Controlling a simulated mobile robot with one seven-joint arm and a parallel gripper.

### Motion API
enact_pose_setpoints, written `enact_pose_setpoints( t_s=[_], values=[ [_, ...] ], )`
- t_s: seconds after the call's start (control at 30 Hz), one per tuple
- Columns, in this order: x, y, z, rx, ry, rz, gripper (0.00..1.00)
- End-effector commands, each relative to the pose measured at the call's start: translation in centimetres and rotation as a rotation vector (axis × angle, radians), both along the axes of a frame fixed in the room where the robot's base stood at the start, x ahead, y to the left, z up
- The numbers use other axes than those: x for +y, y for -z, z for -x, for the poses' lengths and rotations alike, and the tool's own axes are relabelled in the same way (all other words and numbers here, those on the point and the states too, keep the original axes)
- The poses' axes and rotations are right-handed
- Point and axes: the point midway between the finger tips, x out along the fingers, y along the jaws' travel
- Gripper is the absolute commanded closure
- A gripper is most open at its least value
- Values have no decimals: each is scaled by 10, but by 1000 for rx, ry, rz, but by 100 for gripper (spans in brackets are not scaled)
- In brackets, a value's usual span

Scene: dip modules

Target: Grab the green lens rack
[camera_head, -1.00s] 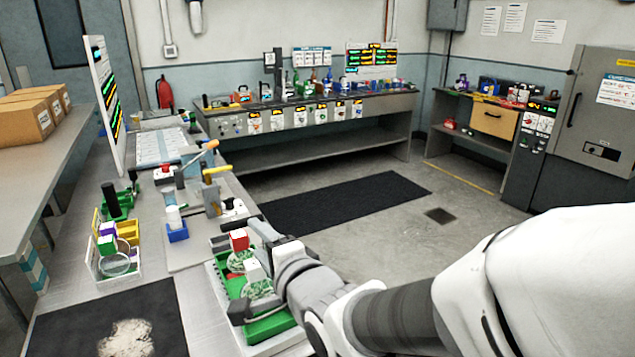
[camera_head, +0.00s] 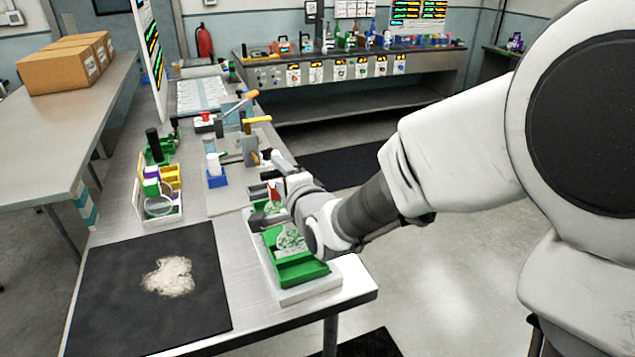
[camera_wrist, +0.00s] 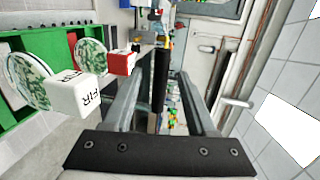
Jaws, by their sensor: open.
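The green lens rack (camera_head: 300,274) lies in a white tray at the near right edge of the bench. It holds round speckled lenses (camera_head: 291,240) with block tags. In the wrist view the rack (camera_wrist: 62,62) is at the left, with a white tag (camera_wrist: 77,92) marked "FIR" and a red tag (camera_wrist: 120,63). My gripper (camera_head: 264,190) is open above the rack's far part and hides some of it. In the wrist view the fingers (camera_wrist: 160,76) are apart, with no rack part between them; the lenses and tags are left of them.
The white tray (camera_head: 308,294) rims the rack. A black mat (camera_head: 110,290) with a pale patch lies left of it. A white caddy (camera_head: 160,215) with a magnifier, a blue holder (camera_head: 217,180) and bench fixtures stand farther back. Floor is open at the right.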

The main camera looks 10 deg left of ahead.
Motion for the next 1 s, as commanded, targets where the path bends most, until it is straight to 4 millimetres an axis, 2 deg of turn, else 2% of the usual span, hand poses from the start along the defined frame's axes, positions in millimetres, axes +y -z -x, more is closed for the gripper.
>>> enact_pose_setpoints(
  t_s=[0.13, 0.4, 0.7, 0.73, 1.0],
  values=[
    [7, 2, -10, 0, 1, 0, 43],
    [7, 2, -12, -1, 1, 0, 43],
    [7, 2, -11, -1, 1, 0, 97],
    [7, 2, -11, -1, 1, 0, 100],
    [7, 2, -11, -1, 1, 0, 100]
  ],
)
